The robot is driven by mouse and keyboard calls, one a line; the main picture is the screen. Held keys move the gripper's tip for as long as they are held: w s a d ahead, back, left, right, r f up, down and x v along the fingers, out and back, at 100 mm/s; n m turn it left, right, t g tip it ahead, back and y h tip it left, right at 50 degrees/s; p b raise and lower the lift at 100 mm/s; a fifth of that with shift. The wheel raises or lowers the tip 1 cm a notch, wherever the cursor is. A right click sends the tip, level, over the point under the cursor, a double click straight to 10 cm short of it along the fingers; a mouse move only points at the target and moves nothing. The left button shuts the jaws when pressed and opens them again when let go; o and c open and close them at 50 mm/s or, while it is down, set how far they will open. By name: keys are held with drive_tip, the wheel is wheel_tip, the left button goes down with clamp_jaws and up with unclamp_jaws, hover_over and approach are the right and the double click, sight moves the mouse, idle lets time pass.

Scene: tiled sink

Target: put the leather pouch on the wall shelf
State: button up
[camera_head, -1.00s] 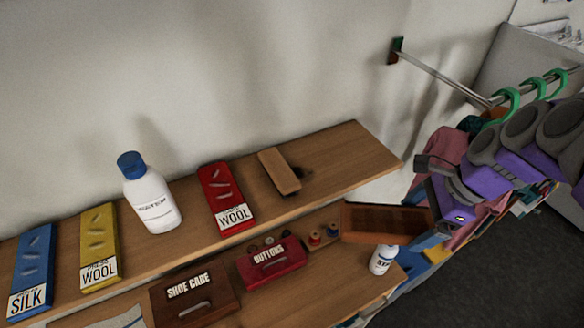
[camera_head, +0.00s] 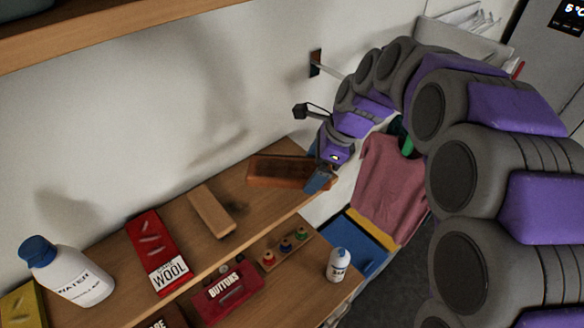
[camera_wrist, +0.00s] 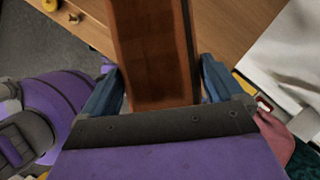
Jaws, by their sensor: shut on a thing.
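A long reddish-brown block-like thing, which I take for the leather pouch (camera_head: 282,172), lies level over the right end of the middle wooden shelf (camera_head: 168,222) in the head view. My gripper (camera_head: 320,176) is at its right end, with its blue fingers around that end. I cannot tell whether the pouch touches the shelf board or is just above it. In the wrist view the pouch (camera_wrist: 152,45) stretches away between the two blue fingers of my gripper (camera_wrist: 160,75), with wooden board beyond it. Its far end is out of that view.
A tan block (camera_head: 211,211), a red wool box (camera_head: 155,250) and a white water bottle (camera_head: 70,275) stand along the shelf. A lower shelf holds a red buttons box (camera_head: 228,292), spools and a small white bottle (camera_head: 339,265). Another board (camera_head: 110,32) crosses above. Pink cloth (camera_head: 388,185) hangs right.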

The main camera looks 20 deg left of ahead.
sight(295, 162)
drive_tip(key=shift+w+a+f+p, duration=0.2)
drive_tip(key=shift+w+a+f, duration=0.35)
drive_tip(key=shift+a, duration=0.4)
drive_tip(key=shift+w+a+f+p, duration=0.25)
drive_tip(key=shift+w+a+f, duration=0.2)
drive_tip(key=shift+a+f, duration=0.4)
drive_tip(key=shift+w+a+f+p, duration=0.2)
drive_tip(key=shift+w+a+f, duration=0.3)
drive_tip(key=shift+a, duration=0.6)
wheel_tip(295, 162, down, 3)
drive_tip(key=shift+a+r+p, duration=0.1)
drive_tip(key=shift+a+p, duration=0.05)
drive_tip(key=shift+p, duration=0.25)
drive_tip(key=shift+w+f, duration=0.15)
drive_tip(key=shift+f, duration=0.1)
drive_tip(key=o, duration=1.1)
drive_tip(key=shift+r, duration=0.1)
drive_tip(key=b+v, duration=0.1)
drive_tip(key=v, duration=1)
drive_tip(key=shift+r, duration=0.4)
